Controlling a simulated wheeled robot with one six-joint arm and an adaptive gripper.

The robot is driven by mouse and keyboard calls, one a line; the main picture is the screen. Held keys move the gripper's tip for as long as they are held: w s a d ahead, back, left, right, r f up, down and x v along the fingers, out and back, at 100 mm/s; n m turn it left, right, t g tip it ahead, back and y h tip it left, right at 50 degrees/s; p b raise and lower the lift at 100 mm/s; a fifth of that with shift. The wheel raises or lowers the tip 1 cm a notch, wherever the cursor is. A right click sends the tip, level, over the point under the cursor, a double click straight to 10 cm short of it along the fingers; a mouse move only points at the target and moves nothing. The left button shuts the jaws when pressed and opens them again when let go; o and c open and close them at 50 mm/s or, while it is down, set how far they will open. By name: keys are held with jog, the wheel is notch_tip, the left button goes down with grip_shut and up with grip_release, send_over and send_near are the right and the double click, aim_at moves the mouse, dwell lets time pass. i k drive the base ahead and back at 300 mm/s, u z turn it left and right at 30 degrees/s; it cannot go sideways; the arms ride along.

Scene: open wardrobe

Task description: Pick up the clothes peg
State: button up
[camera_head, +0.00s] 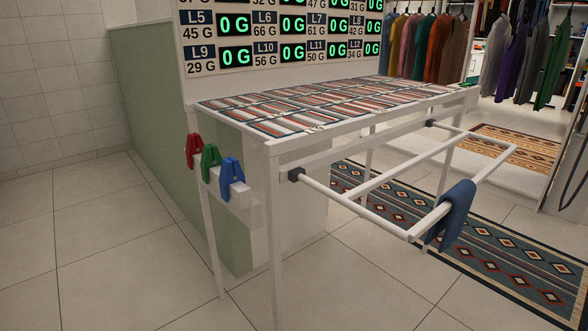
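Three clothes pegs stand in a row clipped at the left end of the white table: a red peg (194,151), a green peg (210,163) and a blue peg (231,179). They sit on a white bar (243,190) that sticks out beside the table legs. The red peg is farthest away and the blue one is nearest. Each looks upright with its jaws down. My gripper is not in the picture, so its state does not show.
The white table (272,151) has striped mats on top. A white rail frame (365,222) juts out from its front, with a blue cloth (455,215) over it. A patterned rug (500,261) lies behind. Tiled floor (110,250) at left is clear. Clothes hang at the back.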

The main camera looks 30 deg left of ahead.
aim_at(211, 157)
jog(key=u, duration=3.25)
jog(key=i, duration=1.95)
